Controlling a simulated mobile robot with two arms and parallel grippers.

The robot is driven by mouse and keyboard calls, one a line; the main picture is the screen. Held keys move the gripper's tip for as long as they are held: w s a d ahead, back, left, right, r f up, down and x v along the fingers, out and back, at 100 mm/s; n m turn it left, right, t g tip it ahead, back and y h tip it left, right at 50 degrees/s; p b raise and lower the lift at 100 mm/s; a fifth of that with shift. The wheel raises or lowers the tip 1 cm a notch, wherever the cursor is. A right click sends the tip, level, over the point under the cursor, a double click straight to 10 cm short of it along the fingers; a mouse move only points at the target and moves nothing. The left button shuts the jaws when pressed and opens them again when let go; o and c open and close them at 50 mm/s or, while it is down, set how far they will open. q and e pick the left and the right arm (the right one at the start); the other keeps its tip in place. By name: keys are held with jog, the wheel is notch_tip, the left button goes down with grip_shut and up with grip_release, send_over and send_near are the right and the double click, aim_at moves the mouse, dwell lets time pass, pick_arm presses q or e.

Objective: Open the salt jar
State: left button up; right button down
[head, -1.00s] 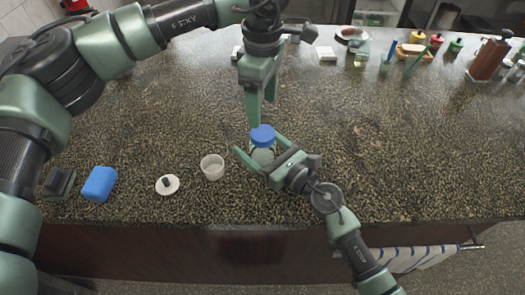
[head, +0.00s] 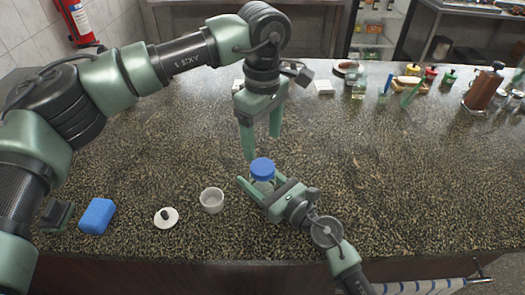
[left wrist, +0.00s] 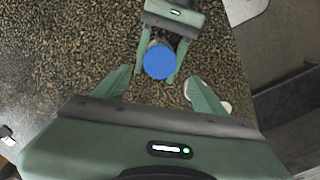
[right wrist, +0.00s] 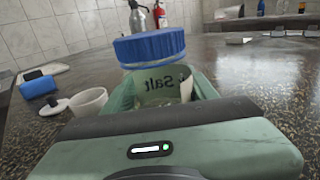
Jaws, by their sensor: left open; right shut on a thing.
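The salt jar (head: 264,187) is a clear jar with a blue lid (head: 262,169), upright near the front of the counter. My right gripper (head: 258,189) is shut around the jar's body from the front right. In the right wrist view the lid (right wrist: 150,47) sits on top of the jar, and "Salt" on the jar (right wrist: 160,84) reads mirrored. My left gripper (head: 262,146) is open and points down just above and behind the lid. In the left wrist view the lid (left wrist: 159,61) lies just ahead of its spread fingertips, with nothing between them.
Bottles and a wooden pepper mill (head: 484,88) stand at the back right. The counter's middle right is clear.

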aim_at(262, 166)
pick_arm(q)
jog(key=m, duration=0.7)
jog(key=shift+m, duration=0.3)
jog(key=m, duration=0.7)
jog(key=shift+f, duration=0.2)
notch_tip(262, 166, down, 8)
jog(key=shift+r, duration=0.2)
